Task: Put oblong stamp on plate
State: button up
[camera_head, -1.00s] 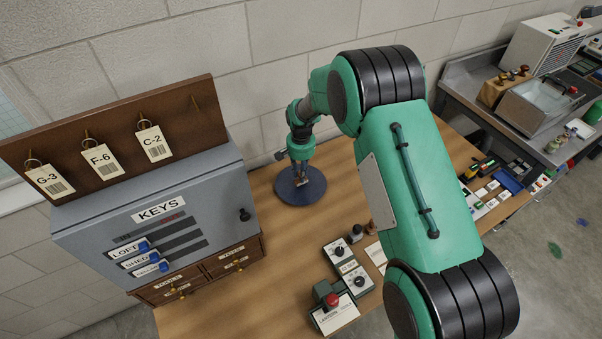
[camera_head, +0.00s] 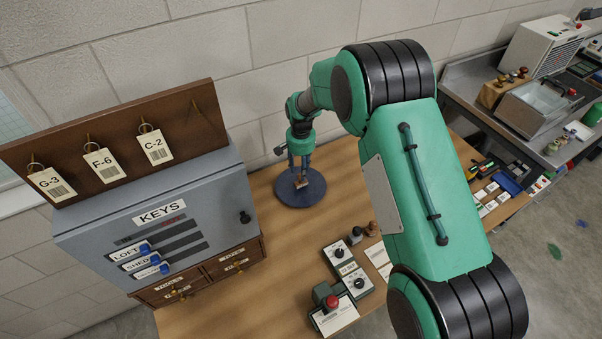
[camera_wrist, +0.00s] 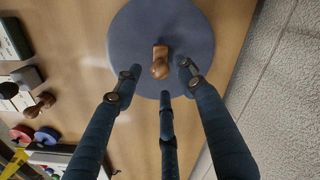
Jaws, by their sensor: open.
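A stamp with a rounded brown wooden handle (camera_wrist: 159,69) rests on the round blue-grey plate (camera_wrist: 195,30) in the wrist view, a little below the plate's centre. Its narrow base shows beside the knob; its underside is hidden. In the head view the plate (camera_head: 312,198) lies on the wooden table near the wall, with the small stamp (camera_head: 301,183) on it. My gripper (camera_head: 299,172) is above the plate. In the wrist view my gripper (camera_wrist: 160,76) has its dark blue fingers spread around the stamp, with visible gaps and nothing held.
Grey key cabinet (camera_head: 150,220) stands left of the plate, with a tagged key board (camera_head: 115,140) behind it. A control box with a red button (camera_head: 332,301) and other small stamps (camera_head: 373,229) are nearer the front. The table between cabinet and control box is clear.

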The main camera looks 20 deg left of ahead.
notch_tip(320, 180, up, 8)
jog(key=p, duration=0.1)
jog(key=shift+r, duration=0.2)
dwell(0.7)
jog(key=s+d+r+t, duration=0.1)
jog(key=s+d+r, duration=0.3)
jog(key=d+r, duration=0.5)
jog(key=s+d+r+t, duration=0.1)
jog(key=s+d+r, duration=0.2)
jog(key=d+r, duration=0.6)
jog(key=s+d+r, duration=0.4)
jog(key=d+r, duration=0.3)
jog(key=r, duration=0.4)
jog(key=s+d+r+t, duration=0.2)
jog(key=s+d+r, duration=0.4)
jog(key=s+d, duration=0.9)
jog(key=s, duration=0.4)
jog(key=s+d+f+t, duration=0.1)
jog(key=s+d, duration=0.2)
jog(key=s, duration=0.5)
jog(key=shift+s+t, duration=0.3)
